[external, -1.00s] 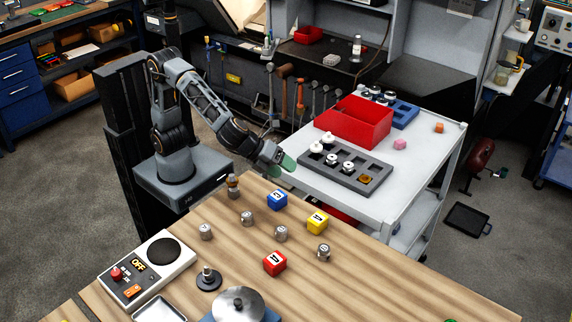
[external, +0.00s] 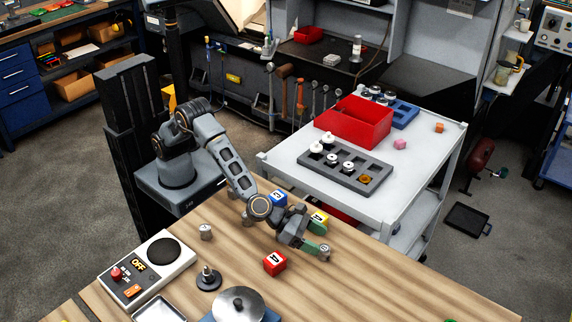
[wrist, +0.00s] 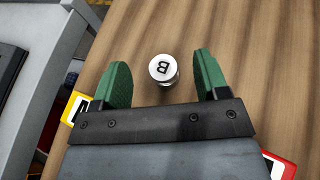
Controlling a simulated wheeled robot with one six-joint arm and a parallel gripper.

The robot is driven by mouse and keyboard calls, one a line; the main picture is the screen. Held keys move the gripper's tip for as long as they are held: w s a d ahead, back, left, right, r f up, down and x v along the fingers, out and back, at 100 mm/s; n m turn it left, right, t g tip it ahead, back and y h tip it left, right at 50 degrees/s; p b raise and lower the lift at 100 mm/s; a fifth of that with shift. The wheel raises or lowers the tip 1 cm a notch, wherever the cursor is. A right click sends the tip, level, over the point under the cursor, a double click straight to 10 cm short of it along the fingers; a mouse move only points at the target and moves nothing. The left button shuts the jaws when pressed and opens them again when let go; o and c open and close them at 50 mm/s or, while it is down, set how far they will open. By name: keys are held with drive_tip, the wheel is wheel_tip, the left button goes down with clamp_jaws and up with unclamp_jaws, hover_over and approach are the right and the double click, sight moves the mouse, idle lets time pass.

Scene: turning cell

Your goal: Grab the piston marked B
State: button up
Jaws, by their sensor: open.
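The piston marked B (wrist: 163,69) is a small silver cylinder with a black B on its top. In the wrist view it stands upright on the wooden table, between and slightly beyond my open green fingertips. In the external view this piston (external: 325,250) shows beside my gripper (external: 312,239), low over the table. My gripper also shows in the wrist view (wrist: 160,75), open and empty, with a gap between each finger and the piston.
A yellow block (external: 319,218) and a red block (external: 275,263) lie on either side of my gripper. A blue block (external: 278,198) is behind my arm. Another silver piston (external: 206,232) stands to the left.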

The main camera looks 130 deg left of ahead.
sight(324, 248)
wheel_tip(324, 248, down, 3)
drive_tip(key=shift+f, duration=0.1)
drive_tip(key=shift+x, duration=0.95)
drive_tip(key=shift+w+a+f, duration=0.1)
drive_tip(key=shift+w+a, duration=0.1)
drive_tip(key=shift+w, duration=0.3)
drive_tip(key=c, duration=1.1)
